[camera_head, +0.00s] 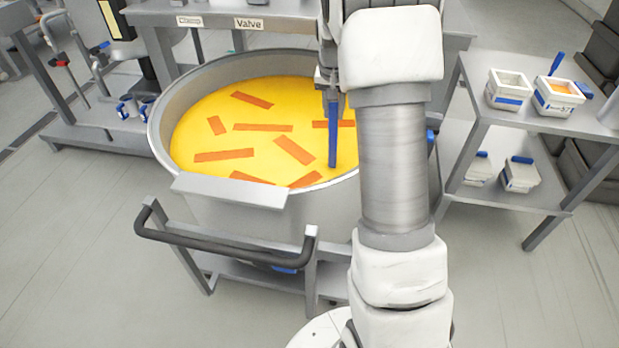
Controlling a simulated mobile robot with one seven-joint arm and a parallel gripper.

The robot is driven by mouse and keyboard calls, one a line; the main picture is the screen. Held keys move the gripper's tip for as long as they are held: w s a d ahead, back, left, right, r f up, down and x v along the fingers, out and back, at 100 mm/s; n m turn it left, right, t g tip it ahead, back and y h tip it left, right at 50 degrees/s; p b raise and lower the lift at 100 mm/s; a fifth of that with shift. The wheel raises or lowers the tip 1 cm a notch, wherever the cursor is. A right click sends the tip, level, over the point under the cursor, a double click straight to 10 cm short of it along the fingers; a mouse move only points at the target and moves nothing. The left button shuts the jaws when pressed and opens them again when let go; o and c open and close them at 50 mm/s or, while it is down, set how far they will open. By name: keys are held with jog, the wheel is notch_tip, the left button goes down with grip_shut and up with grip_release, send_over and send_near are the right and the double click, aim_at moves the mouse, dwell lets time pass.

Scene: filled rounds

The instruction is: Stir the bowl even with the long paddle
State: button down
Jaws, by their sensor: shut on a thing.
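A large grey metal bowl (161,127) stands on a wheeled frame in the middle left. It holds yellow contents (210,110) with several orange-red strips (293,150) lying apart across the surface. A long blue paddle (332,140) hangs upright over the right part of the bowl, its lower end at the yellow contents. My gripper (328,80) is shut on the paddle's upper part. My arm hides the right side of the bowl and some of its contents.
A black push handle (225,242) sticks out at the frame's front. A grey bench with a "Valve" label (249,24) stands behind the bowl. The floor at lower left is clear.

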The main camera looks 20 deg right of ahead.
jog(key=shift+s+d, duration=0.3)
jog(key=shift+d, duration=0.2)
jog(key=w+a+p, duration=0.4)
jog(key=w+p, duration=0.2)
jog(key=w, duration=0.5)
jog(key=s+a+b, duration=0.1)
jog(key=a, duration=1)
jog(key=s+d+b, duration=0.2)
jog(key=s+d, duration=0.3)
jog(key=d, duration=0.2)
jog(key=shift+d, duration=0.25)
